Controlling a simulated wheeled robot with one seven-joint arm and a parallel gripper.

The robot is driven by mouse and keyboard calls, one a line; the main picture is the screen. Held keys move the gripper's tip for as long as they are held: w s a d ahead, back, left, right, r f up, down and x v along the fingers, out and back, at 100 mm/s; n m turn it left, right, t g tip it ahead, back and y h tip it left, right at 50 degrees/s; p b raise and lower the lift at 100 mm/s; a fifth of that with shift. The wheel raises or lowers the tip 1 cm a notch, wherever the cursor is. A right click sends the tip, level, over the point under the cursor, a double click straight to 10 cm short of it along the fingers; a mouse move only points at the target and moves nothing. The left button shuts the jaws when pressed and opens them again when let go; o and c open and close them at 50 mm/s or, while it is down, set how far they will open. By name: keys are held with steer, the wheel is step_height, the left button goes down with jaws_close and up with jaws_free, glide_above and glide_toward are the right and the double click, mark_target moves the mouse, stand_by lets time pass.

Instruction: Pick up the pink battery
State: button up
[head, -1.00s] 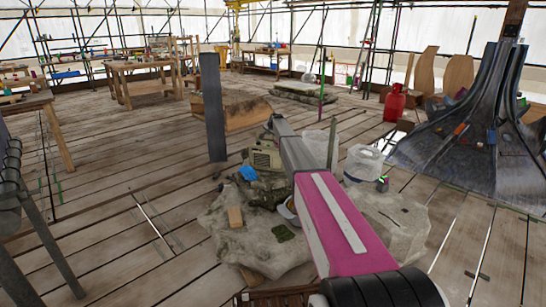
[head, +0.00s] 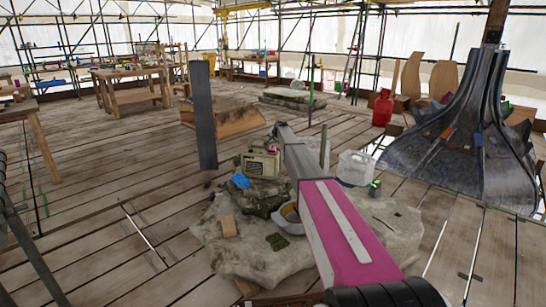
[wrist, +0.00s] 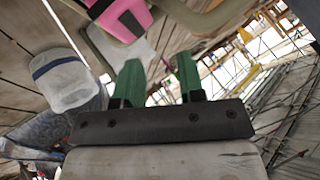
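A pink block with dark parts (wrist: 124,16) shows at the top of the wrist view, cut off by the frame edge. I cannot tell for certain whether it is the pink battery. No battery is clearly recognisable in the head view, where my own pink arm link covers part of the middle. My gripper (wrist: 157,75) shows two green fingers set apart with nothing between them. The pink block lies beyond and to the left of the fingertips, apart from them. In the head view my gripper is hidden behind my arm.
A draped mound (head: 225,245) holds a beige generator (head: 262,162), a blue cloth, a hard hat (head: 290,218) and a clear jug (head: 355,167). A small dark device with green (head: 375,187) is beside the jug. A dark post (head: 203,115) stands left.

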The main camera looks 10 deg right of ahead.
steer(key=o, duration=0.7)
steer(key=s, duration=0.1)
steer(key=s+a+f+m, duration=0.2)
steer(key=s, duration=0.1)
steer(key=shift+a+f+t, duration=0.1)
steer(key=shift+f+t, duration=0.05)
steer(key=shift+t, duration=0.25)
steer(key=shift+c, duration=0.2)
steer(key=m+t+h, duration=0.7)
steer(key=m+h, duration=0.1)
steer(key=m, duration=2.3)
glide_toward(272, 151)
steer(key=w, duration=0.2)
steer(key=shift+x, duration=5.35)
